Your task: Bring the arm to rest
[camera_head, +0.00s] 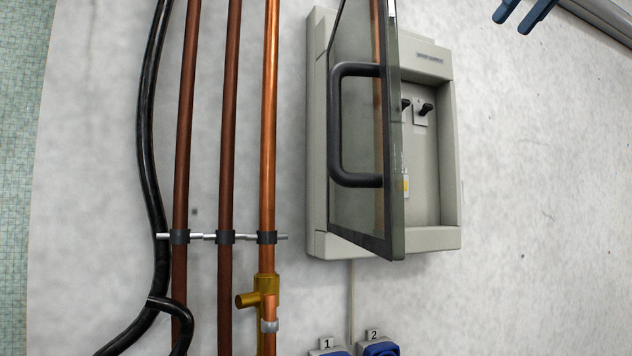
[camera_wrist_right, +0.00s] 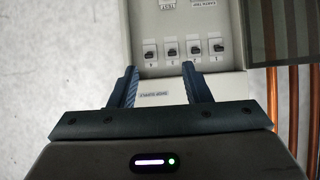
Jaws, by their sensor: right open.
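In the right wrist view the gripper (camera_wrist_right: 160,70) is also open and empty. Its fingers point toward a pale box (camera_wrist_right: 134,15) with a row of several small switches (camera_wrist_right: 172,48), and their tips overlap its lower part in the picture. I cannot tell the distance. My left gripper is in neither view.
A grey wall box (camera_head: 432,236) has its glass door (camera_head: 355,215) swung open, with a black handle (camera_head: 336,125) sticking out. Copper pipes (camera_head: 268,130) and a black cable (camera_head: 147,130) run along the wall at left. Blue sockets (camera_head: 380,348) sit below. The wall at right is bare.

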